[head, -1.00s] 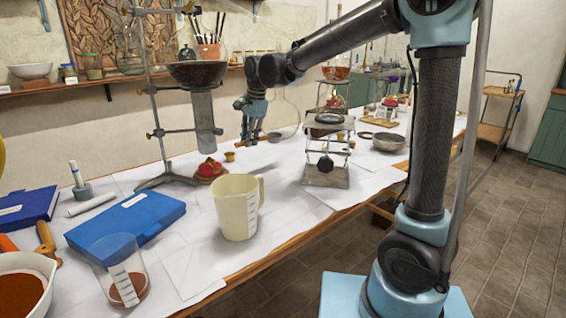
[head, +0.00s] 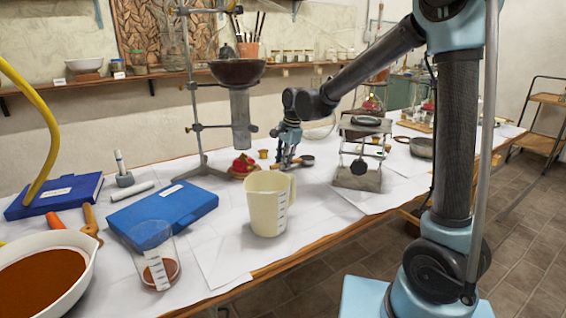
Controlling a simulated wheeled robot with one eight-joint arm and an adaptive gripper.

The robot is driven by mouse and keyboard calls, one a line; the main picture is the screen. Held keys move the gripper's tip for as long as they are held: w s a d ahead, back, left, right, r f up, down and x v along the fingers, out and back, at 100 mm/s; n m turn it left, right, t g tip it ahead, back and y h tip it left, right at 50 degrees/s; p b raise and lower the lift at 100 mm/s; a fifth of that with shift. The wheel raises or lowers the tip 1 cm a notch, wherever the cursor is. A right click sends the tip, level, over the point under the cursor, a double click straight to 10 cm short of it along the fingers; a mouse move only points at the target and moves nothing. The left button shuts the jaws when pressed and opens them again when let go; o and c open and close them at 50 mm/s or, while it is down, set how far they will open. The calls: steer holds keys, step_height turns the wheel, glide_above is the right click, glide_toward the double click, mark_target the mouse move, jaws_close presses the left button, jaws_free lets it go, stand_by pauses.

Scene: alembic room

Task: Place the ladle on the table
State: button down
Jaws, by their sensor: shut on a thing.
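My gripper (head: 284,164) is low over the far side of the white-covered table (head: 322,222), between the beige jug and the lab jack. The handle is mostly hidden by the fingers. The ladle is at or just above the table top; I cannot tell if it touches.
A beige jug (head: 266,208) stands in front of my gripper. A lab jack (head: 357,178) is to its right, a small brass cup (head: 263,154) to its left. A stand (head: 194,100) holds a dark bowl (head: 237,72). White table surface shows between jug and jack.

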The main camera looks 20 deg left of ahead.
steer(key=c, duration=1.5)
jaws_free()
steer(key=v, duration=1.2)
steer(key=shift+r, duration=0.1)
